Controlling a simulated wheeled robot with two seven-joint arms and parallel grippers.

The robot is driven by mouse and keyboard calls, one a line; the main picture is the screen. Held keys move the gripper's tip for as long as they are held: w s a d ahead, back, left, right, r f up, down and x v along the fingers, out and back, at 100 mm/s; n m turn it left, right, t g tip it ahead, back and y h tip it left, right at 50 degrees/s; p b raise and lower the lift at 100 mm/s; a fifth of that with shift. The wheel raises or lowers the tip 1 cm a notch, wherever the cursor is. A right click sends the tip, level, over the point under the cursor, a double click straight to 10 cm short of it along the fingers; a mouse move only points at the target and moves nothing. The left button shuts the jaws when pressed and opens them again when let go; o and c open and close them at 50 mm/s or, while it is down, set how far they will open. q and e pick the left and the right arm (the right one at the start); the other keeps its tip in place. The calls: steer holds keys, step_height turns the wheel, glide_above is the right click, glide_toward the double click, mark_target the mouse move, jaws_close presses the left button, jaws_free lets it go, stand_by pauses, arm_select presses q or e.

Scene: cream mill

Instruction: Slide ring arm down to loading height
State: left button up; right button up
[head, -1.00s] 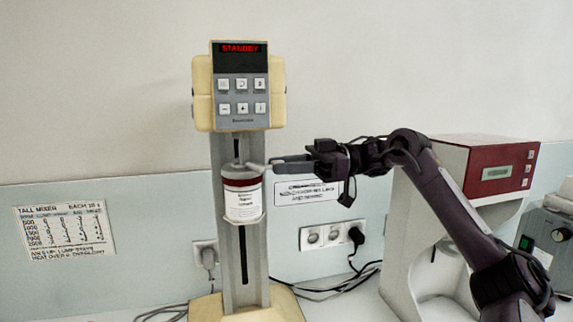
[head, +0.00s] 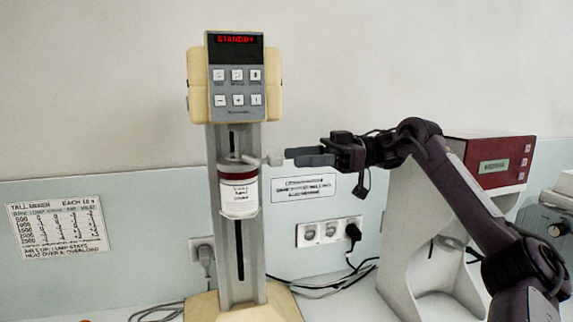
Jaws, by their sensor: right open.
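The tall cream mixer has a grey column (head: 222,145) with a dark vertical slot. Its ring arm (head: 240,213) sits partway down the column and carries a white jar (head: 238,195) with a dark red band, upright. A pale handle (head: 268,160) sticks out to the right just above the jar. My right gripper (head: 289,155) is open and empty, its fingertips just right of the handle's end; the fingers overlap in this view, and I cannot tell whether they touch it. My left gripper is not in view.
The mixer's control head (head: 236,75) reads STANDBY. Wall sockets (head: 320,232) with plugged cables are behind. A red-and-white machine (head: 490,165) stands at the right behind my arm. A printed chart (head: 58,228) hangs at the left.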

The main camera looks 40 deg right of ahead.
steer(key=shift+b+v, duration=0.3)
steer(key=shift+v, duration=1.55)
